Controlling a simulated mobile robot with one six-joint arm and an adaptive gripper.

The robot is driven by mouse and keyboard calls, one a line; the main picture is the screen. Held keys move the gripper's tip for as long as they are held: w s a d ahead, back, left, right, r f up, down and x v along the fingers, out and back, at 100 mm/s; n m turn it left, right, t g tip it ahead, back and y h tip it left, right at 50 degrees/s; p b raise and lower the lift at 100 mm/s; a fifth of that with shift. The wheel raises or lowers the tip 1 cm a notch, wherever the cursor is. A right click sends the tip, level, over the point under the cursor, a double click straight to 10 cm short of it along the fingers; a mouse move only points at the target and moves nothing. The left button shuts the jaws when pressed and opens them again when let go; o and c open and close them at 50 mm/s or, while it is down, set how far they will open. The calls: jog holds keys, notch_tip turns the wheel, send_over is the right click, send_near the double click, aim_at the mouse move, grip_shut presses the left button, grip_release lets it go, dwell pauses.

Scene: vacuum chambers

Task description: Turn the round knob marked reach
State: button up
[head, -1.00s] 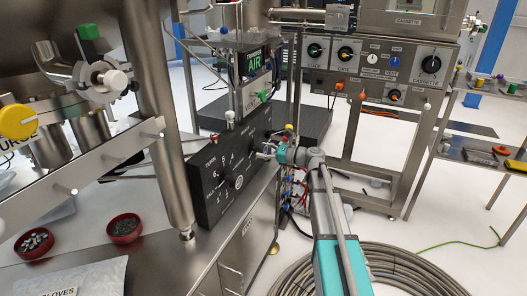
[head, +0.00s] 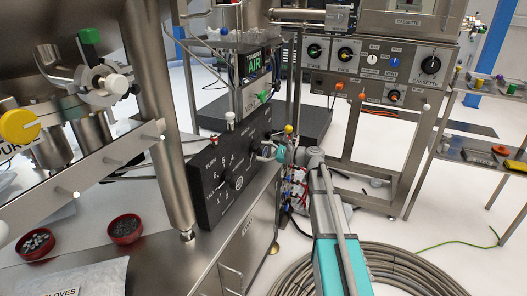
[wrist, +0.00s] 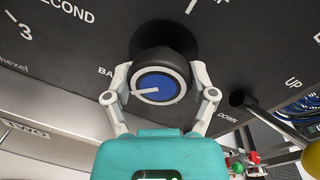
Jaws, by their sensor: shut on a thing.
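A round black knob with a blue face and a white pointer line (wrist: 157,84) sits on a black panel (wrist: 60,45) in the wrist view. Its pointer lies nearly level, tipped slightly down to the left. My gripper (wrist: 159,95) is shut on this knob, one finger at each side. The label beside the knob is partly covered, so I cannot read the word reach. In the head view my gripper (head: 268,152) is at the right part of the black panel (head: 208,205), and the held knob is hard to make out.
A coiled hose (head: 400,270) lies on the floor.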

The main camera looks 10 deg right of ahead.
jog(key=shift+n, duration=1.2)
jog(key=o, duration=1)
jog(key=shift+o, duration=0.2)
jog(key=shift+m, duration=0.3)
jog(key=m, duration=0.3)
jog(key=m+b, duration=0.1)
jog(key=m, duration=0.2)
jog(key=shift+m+y, duration=0.3)
jog(key=shift+m, duration=0.1)
jog(key=v, duration=1.3)
jog(key=shift+s+d, duration=0.25)
jog(key=shift+d, duration=0.05)
